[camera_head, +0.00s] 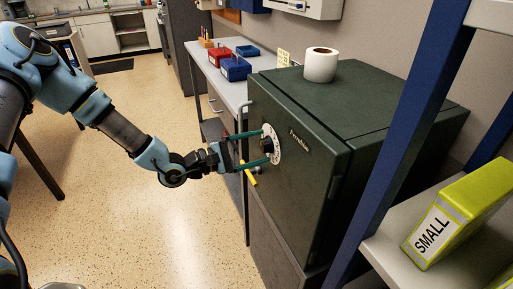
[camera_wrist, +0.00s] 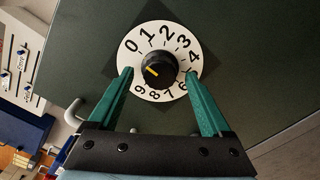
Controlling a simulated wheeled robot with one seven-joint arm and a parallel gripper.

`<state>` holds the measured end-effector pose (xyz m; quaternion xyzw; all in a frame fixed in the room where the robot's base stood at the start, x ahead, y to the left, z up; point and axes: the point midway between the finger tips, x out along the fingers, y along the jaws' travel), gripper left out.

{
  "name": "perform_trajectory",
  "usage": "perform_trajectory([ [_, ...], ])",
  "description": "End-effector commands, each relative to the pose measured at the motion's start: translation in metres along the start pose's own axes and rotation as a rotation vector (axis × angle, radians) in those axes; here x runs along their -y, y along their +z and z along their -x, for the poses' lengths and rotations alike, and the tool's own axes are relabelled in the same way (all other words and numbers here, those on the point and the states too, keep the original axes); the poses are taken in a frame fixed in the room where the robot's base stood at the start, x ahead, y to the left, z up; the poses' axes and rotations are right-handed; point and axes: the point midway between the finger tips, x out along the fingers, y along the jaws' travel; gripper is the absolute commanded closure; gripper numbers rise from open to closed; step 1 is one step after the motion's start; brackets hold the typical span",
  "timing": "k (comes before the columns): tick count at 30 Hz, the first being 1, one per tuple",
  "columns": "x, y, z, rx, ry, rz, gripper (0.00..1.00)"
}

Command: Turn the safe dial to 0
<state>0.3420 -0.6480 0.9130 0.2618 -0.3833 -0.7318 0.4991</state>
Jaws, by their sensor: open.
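The dark green safe (camera_head: 285,130) has a white numbered dial plate (camera_head: 276,152) on its door. In the wrist view the dial plate (camera_wrist: 184,85) shows digits around a round black knob (camera_wrist: 165,66). The knob's yellow mark points left, into the gap between 9 and 0. The 0 sits at the plate's upper left. My gripper (camera_head: 264,147) faces the door with green fingers open. In the wrist view my gripper (camera_wrist: 159,75) has one fingertip on each side of the knob, with gaps visible. The fingertips overlap the plate's edges; I cannot tell whether they touch it.
A paper roll (camera_head: 320,64) stands on the safe. A yellow handle (camera_head: 249,174) is just below my gripper. A blue-framed shelf (camera_head: 395,125) with a yellow-green box (camera_head: 465,210) is at right. A bench with red (camera_head: 219,57) and blue bins (camera_head: 236,69) is behind.

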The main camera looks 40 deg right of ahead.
Motion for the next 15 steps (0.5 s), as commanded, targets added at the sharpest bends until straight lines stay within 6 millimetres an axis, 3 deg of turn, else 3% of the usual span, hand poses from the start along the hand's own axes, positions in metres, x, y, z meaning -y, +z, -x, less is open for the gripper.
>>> perform_trajectory([
  [8,0.001,-0.001,0.009,-0.001,0.0,-0.002,0.17],
  [15,0.002,-0.003,0.053,-0.003,0.001,-0.003,0.17],
])
